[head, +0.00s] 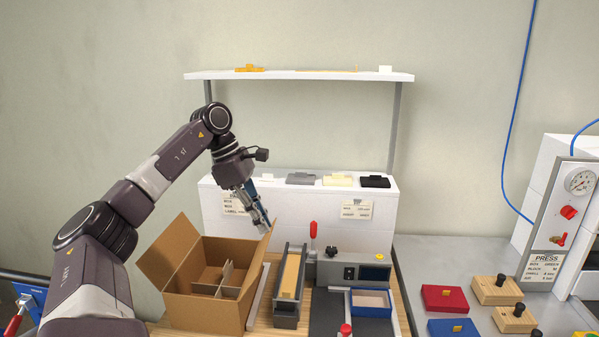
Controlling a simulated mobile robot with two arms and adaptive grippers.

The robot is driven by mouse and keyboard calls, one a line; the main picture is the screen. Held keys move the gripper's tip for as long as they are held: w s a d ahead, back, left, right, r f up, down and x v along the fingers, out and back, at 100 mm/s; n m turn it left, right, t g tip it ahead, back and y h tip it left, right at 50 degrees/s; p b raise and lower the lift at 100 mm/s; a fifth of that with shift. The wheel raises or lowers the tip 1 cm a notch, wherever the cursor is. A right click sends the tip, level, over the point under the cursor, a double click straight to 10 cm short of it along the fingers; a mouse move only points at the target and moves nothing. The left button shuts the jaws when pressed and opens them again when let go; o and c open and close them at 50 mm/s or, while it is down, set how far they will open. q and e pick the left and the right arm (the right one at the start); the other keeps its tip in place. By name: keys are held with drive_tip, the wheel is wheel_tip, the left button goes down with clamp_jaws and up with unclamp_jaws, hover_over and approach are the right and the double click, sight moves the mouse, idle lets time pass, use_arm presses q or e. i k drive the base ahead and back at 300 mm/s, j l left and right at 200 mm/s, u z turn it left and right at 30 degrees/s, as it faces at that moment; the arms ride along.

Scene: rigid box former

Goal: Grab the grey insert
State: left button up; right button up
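A grey insert (301,179) lies on top of the white rack (215,196), in a row with a white, a cream and a black piece. My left gripper (263,222) points down in front of the rack, left of and below the grey insert, apart from it. Its fingers are seen edge-on and small, so I cannot tell whether they are open or shut. No object shows clearly between them. My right gripper is not in view.
An open cardboard box (205,300) with dividers stands below my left gripper. A cream insert (338,180) and a black insert (375,182) lie right of the grey one. An upper shelf (300,75) overhangs the row. A red-handled fixture (313,233) stands in front.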

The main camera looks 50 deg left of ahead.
sight(298, 178)
drive_tip(key=i+j, duration=0.2)
drive_tip(key=j, duration=0.2)
drive_tip(key=i+j, duration=0.25)
drive_tip(key=j, duration=0.15)
drive_tip(key=i+j, duration=0.2)
drive_tip(key=j, duration=0.2)
drive_tip(key=i+j, duration=0.2)
drive_tip(key=j, duration=0.15)
